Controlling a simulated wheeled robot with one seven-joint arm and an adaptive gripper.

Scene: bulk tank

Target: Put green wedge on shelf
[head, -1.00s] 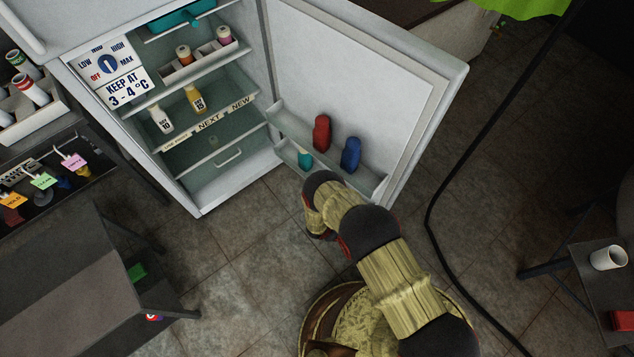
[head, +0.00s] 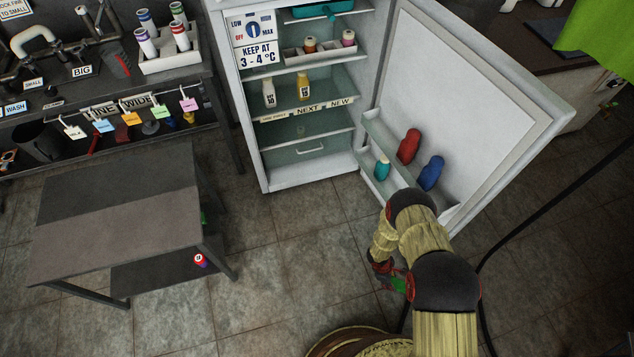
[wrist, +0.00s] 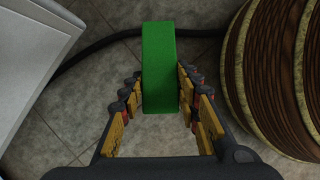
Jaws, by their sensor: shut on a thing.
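The green wedge (wrist: 160,60) stands between the fingers of my gripper (wrist: 161,88) in the wrist view, and the gripper is shut on it. In the head view, my gripper (head: 388,274) hangs low in front of the open fridge door, and a bit of the green wedge (head: 398,284) shows below my arm. The rest of it is hidden there. The fridge (head: 262,165) has several shelves, including a middle shelf (head: 335,107) with bottles and a "NEXT / NEW" label. A small table (head: 118,215) at left has a lower shelf (head: 155,270).
The open fridge door (head: 480,100) has racks with red (head: 409,146), blue (head: 431,173) and teal (head: 382,169) items. A black cable (head: 530,210) runs at right. Floor between table and fridge is clear.

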